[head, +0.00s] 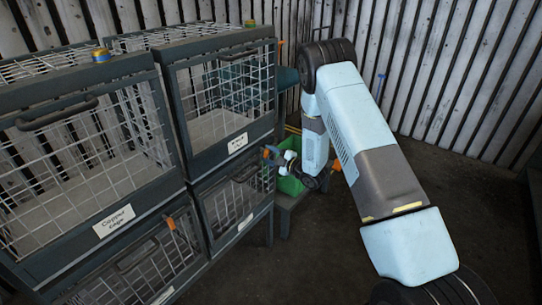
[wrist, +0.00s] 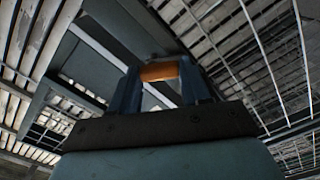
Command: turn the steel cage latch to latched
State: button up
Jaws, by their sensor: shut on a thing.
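My gripper (head: 271,154) is at the right front edge of the right-hand cage stack, near the seam between the upper and lower cages. In the wrist view, the two dark blue fingers of my gripper (wrist: 160,88) are shut on an orange latch handle (wrist: 158,72). The handle lies across the picture between the fingertips. The label on the upper right cage (head: 238,143) is too small to read surely, so I cannot tell by name that this is the steel cage. The fingers hide most of the latch in the head view.
The copper cage (head: 115,220) stands at the left. Another orange latch (head: 171,223) is on the cage below it. A green bin (head: 290,184) sits on a low stand behind my gripper. A slatted wall closes the back. The floor at the right is open.

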jog(key=n, duration=0.6)
jog(key=shift+a+f, duration=0.15)
jog(key=shift+f, duration=0.15)
jog(key=shift+f+n, duration=0.1)
jog(key=shift+n, duration=0.2)
jog(key=o, duration=0.8)
jog(key=shift+o, duration=1.3)
jog(key=shift+w, duration=0.1)
jog(key=shift+d, duration=0.2)
jog(key=v, duration=1.3)
jog(key=shift+s+d, duration=0.2)
jog(key=shift+s, duration=0.05)
